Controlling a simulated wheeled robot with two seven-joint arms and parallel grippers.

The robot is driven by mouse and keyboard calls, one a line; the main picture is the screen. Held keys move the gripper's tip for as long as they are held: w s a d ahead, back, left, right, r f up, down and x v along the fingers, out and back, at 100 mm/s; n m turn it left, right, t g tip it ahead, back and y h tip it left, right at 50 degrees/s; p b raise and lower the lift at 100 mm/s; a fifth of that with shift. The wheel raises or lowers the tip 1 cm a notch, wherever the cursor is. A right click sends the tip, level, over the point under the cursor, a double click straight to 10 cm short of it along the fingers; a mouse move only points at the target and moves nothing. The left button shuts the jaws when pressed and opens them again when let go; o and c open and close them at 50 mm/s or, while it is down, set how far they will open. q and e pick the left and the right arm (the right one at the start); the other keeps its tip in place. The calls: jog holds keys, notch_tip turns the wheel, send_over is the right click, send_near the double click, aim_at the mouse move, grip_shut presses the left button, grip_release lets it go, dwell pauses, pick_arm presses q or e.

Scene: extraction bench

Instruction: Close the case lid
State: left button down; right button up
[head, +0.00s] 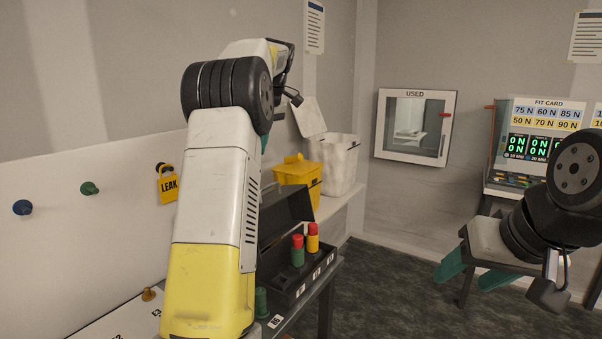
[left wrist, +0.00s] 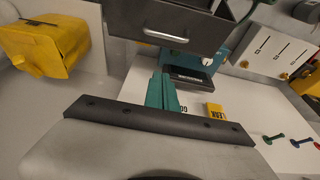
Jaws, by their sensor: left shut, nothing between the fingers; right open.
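The dark case (head: 312,277) sits at the bench's edge in the head view, partly behind my left arm. Its dark lid (head: 287,213) stands raised at its back. Red-topped green and yellow cylinders (head: 312,241) stand in the case. My left gripper is mostly hidden behind its arm in the head view. In the left wrist view its teal fingers (left wrist: 162,92) are together and empty. Beyond them is a dark box-like part with a silver handle (left wrist: 166,35); I cannot tell whether it is the case. My right gripper (head: 478,276) is open and empty, far right of the case.
A yellow bin (head: 299,174) and a white bin (head: 337,163) stand behind the case; the yellow bin also shows in the left wrist view (left wrist: 38,45). A yellow LEAK tag (head: 168,184) hangs on the white panel. Open floor (head: 385,285) lies right of the case.

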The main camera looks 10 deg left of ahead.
pick_arm(q)
send_over(267, 197)
jog(key=x, duration=0.3)
jog(key=d+x, duration=0.1)
jog(key=x, duration=0.5)
jog(key=shift+s+d+f, duration=0.2)
jog(key=shift+s+f, duration=0.1)
jog(key=shift+s+d, duration=0.15)
jog(key=shift+d, duration=0.2)
jog(key=shift+d, duration=0.1)
